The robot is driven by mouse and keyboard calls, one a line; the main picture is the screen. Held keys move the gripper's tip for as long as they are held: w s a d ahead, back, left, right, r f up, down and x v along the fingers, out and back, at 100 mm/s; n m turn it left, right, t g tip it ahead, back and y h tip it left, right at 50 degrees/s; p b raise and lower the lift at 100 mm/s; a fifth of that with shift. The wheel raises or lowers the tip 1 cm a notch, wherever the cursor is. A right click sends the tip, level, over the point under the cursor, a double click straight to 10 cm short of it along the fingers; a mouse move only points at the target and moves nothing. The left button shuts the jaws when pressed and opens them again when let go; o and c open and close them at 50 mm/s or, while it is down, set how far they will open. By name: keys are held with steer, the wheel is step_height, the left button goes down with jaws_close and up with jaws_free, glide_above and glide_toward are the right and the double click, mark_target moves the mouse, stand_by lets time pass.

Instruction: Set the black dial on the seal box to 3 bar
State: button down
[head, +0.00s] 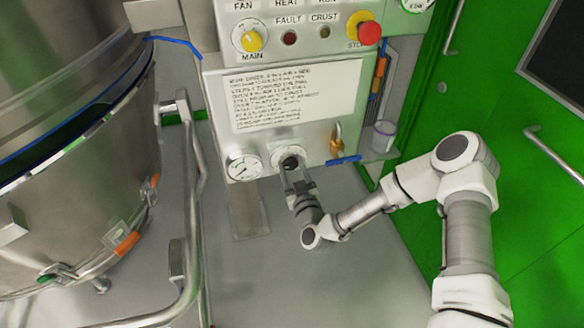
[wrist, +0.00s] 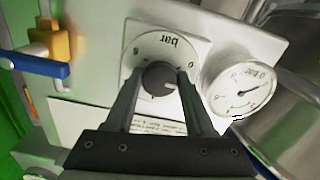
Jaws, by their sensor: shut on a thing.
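The black dial (head: 290,162) sits low on the front of the seal box (head: 312,140), on a round pale scale plate. In the wrist view, where the lettering is upside down, the black dial (wrist: 157,77) has a short white mark at its lower right. Its scale (wrist: 150,45) shows "bar" at the top, a 0 at right and another figure at left. My gripper (head: 292,172) reaches the dial from the front. In the wrist view my gripper (wrist: 158,84) is shut on the dial, one finger on each side.
A round pressure gauge (head: 244,167) is beside the dial, close to my gripper. A brass valve with a blue lever (head: 343,160) is on the other side. A label plate (head: 296,95) is above. A large steel vessel (head: 75,180) and tube rail (head: 192,200) stand left.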

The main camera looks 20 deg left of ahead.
steer(key=shift+m, duration=0.3)
steer(key=m+b, duration=0.2)
steer(key=m, duration=0.3)
steer(key=shift+m, duration=0.3)
steer(key=m+b, duration=0.2)
steer(key=m, duration=0.3)
steer(key=shift+m, duration=0.4)
steer(key=shift+c, duration=1.3)
jaws_free()
steer(key=shift+s, duration=0.15)
